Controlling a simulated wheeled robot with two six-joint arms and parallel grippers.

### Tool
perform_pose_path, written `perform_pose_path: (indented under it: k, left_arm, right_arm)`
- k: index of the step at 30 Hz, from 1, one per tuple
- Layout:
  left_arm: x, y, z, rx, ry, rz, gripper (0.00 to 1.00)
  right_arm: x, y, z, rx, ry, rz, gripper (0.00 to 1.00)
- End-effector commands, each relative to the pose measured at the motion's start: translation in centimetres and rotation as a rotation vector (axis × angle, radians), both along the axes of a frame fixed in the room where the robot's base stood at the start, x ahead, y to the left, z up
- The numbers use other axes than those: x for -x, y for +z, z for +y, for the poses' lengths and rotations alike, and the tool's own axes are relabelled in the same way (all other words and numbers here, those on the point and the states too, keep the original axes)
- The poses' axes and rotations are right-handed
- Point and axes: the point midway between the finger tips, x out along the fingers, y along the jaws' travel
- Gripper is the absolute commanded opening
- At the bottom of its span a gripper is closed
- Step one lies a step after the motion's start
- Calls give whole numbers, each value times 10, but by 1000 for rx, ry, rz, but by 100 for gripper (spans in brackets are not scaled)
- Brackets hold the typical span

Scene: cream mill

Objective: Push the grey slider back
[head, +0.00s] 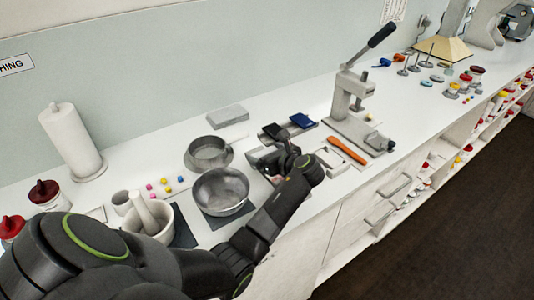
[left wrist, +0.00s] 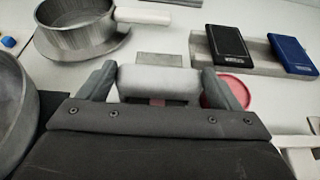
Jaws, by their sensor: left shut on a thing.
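My left gripper (head: 273,158) reaches over the bench from the front in the head view. In the left wrist view its two fingers (left wrist: 159,84) are closed on the sides of a pale grey rounded block (left wrist: 160,80), which looks like the grey slider. A small pinkish part shows just below the block, and a red round thing (left wrist: 232,90) shows beside the right finger. What the slider sits on is mostly hidden by my gripper and wrist. My right gripper is in neither view.
A grey pan (head: 208,152) and a metal bowl (head: 222,190) stand left of the gripper. A black box (left wrist: 228,46) and a blue box (left wrist: 292,55) sit in a grey tray behind. A lever press (head: 352,95) and an orange-handled tool (head: 347,151) are to the right.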

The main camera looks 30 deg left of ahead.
Motion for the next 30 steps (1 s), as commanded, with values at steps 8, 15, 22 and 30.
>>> perform_pose_path:
  k: [8, 15, 22, 30]
  left_arm:
    - [-15, 3, 35, -4, -3, 0, 44]
    - [-19, 0, 46, -1, -3, -1, 44]
    - [-19, 1, 47, -3, -2, -2, 93]
    - [-19, 0, 45, -1, -2, -1, 100]
  right_arm:
    - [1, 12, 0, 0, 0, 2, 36]
    - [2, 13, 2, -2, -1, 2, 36]
    - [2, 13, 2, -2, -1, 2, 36]
    - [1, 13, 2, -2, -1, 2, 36]
